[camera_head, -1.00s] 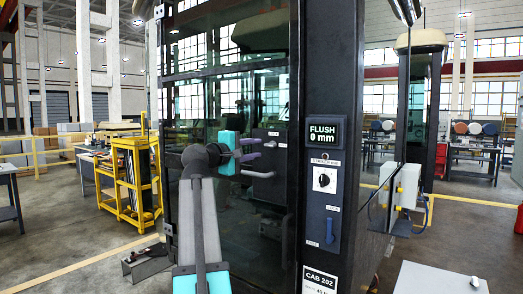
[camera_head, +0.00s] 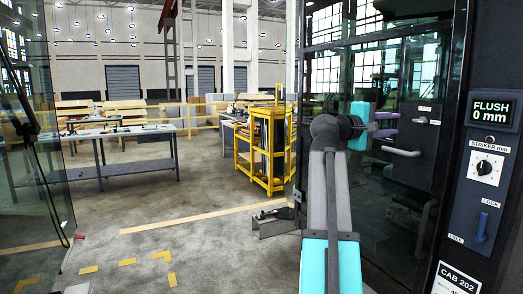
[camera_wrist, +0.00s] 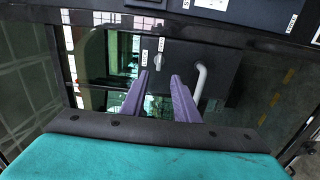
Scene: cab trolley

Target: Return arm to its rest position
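My arm rises from the bottom of the head view, with its grey wrist and teal gripper body in front of the dark glass cab door. My gripper (camera_head: 388,124) points right, close to the door's dark lock plate and light grey handle (camera_head: 401,151). In the wrist view my gripper (camera_wrist: 160,76) shows two purple fingers standing apart with nothing between them. The handle (camera_wrist: 200,82) is just right of the fingers there, and a small lock knob (camera_wrist: 159,71) shows between and beyond the tips. I cannot tell whether a finger touches the door.
The cab post at right carries a display (camera_head: 491,111) reading "FLUSH 0 mm", a striker dial (camera_head: 485,168) and a blue lever (camera_head: 482,227). A yellow trolley (camera_head: 267,150) stands behind my arm. A grey workbench (camera_head: 120,165) is at left.

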